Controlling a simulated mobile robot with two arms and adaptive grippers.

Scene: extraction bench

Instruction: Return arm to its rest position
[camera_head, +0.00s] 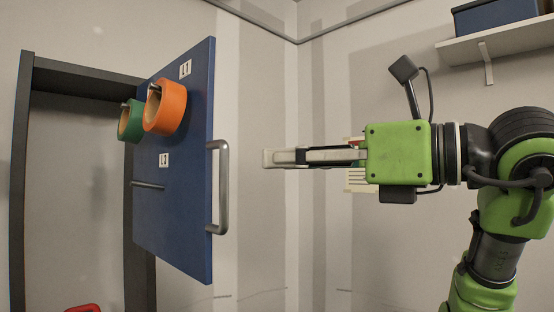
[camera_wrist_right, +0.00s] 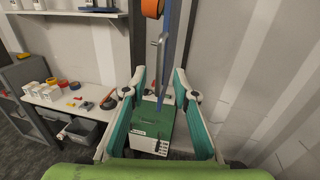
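My right arm (camera_head: 495,250), green and black, comes in from the right in the head view. Its gripper (camera_head: 268,158) points left, level, at about the height of the blue door's handle. It is apart from the handle, with a clear gap. In the right wrist view, the two fingers of the right gripper (camera_wrist_right: 160,73) are spread wide. A green and white box (camera_wrist_right: 153,122) shows between them, seemingly beyond them; I see no finger closed on it. My left gripper is not in view.
An open blue door panel (camera_head: 180,220) with a grey handle (camera_head: 223,187) carries an orange roll (camera_head: 170,108) and a green roll (camera_head: 127,125). A shelf (camera_head: 510,42) holds a blue box (camera_head: 490,17). A white bench (camera_wrist_right: 75,103) with tape rolls stands left in the wrist view.

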